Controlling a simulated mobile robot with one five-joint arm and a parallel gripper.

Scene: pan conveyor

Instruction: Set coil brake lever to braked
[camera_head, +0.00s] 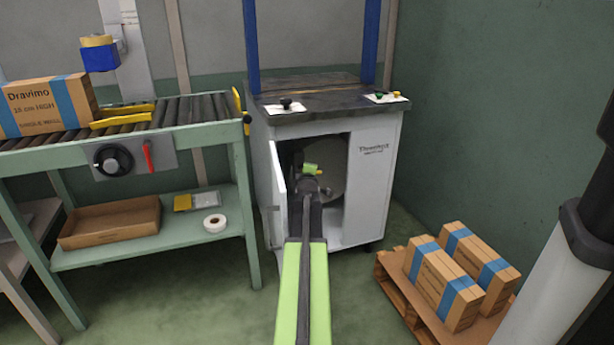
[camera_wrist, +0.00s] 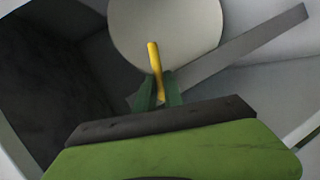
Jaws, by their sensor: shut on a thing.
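The coil brake lever (camera_wrist: 154,56) is a slim yellow handle in front of the pale round coil (camera_wrist: 180,28) inside the white cabinet. In the wrist view it stands nearly upright, leaning slightly left at its top. My gripper (camera_wrist: 159,88) is shut on it, with its two dark green fingers on either side. In the head view my arm reaches through the cabinet opening, and my gripper (camera_head: 311,170) is small there. Only a bit of yellow shows beside it. The lever's pivot and any brake markings are hidden or too small to read.
The white cabinet (camera_head: 374,165) has an open door (camera_head: 278,195) close to my arm's left. A grey bar (camera_wrist: 240,55) slants across the coil in the wrist view. A roller conveyor (camera_head: 190,110) stands left; a pallet (camera_head: 395,285) with cartons lies at right.

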